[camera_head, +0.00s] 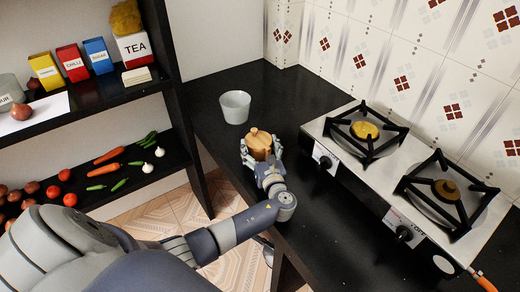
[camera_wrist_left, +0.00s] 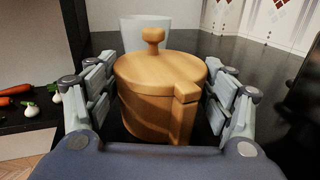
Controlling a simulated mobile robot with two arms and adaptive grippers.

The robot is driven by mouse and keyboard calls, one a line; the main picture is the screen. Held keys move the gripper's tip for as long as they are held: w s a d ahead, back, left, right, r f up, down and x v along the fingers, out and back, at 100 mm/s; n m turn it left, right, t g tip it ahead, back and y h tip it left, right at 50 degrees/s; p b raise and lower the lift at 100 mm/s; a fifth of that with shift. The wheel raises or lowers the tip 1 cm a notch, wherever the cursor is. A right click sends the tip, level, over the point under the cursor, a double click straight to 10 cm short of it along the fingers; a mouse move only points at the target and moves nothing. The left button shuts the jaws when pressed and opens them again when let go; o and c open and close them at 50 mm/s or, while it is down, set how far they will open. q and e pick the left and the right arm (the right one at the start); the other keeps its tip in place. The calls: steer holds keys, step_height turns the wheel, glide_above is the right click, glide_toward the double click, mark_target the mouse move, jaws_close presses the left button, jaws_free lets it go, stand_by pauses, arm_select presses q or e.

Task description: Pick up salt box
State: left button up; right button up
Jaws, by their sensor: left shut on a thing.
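The salt box is a round wooden pot with a knobbed lid (camera_head: 259,142) on the black counter, left of the stove, in the head view. My left gripper (camera_head: 262,158) is shut on it, with its fingers on both sides. In the left wrist view the wooden salt box (camera_wrist_left: 155,95) fills the middle, upright with its lid on, between the fingers of the left gripper (camera_wrist_left: 160,105). I cannot tell whether its base touches the counter. My right gripper is not in view.
A white cup (camera_head: 235,107) stands behind the salt box. The two-burner stove (camera_head: 384,165) is to the right. At left, a dark shelf (camera_head: 100,92) holds spice boxes and vegetables. The front part of the counter (camera_head: 330,230) is clear.

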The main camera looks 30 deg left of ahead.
arm_select(q)
steer(key=shift+r, duration=0.15)
steer(key=shift+r, duration=0.55)
step_height(320, 180, up, 2)
steer(key=shift+r, duration=0.15)
steer(key=s+d, duration=0.1)
steer(key=s, duration=0.4)
steer(key=s+r, duration=0.1)
steer(key=s, duration=0.4)
steer(key=s+d, duration=0.1)
steer(key=s, duration=0.4)
steer(key=shift+s+d+r, duration=0.2)
steer(key=shift+s+d, duration=0.15)
steer(key=shift+c, duration=0.6)
steer(key=s+d+r+m+t+h, duration=0.2)
steer(key=d+m+h, duration=0.1)
steer(key=d+h, duration=0.1)
steer(key=s+d+r+m+t+h, duration=0.2)
steer(key=s+d+m+h, duration=0.1)
steer(key=d+h, duration=0.2)
steer(key=s+d+r+m+t+h, duration=0.2)
steer(key=d+r+m+h, duration=0.1)
steer(key=d, duration=0.3)
steer(key=shift+s+d+m+h, duration=0.3)
steer(key=shift+d+m+h, duration=0.1)
steer(key=shift+h, duration=0.4)
steer(key=c, duration=0.6)
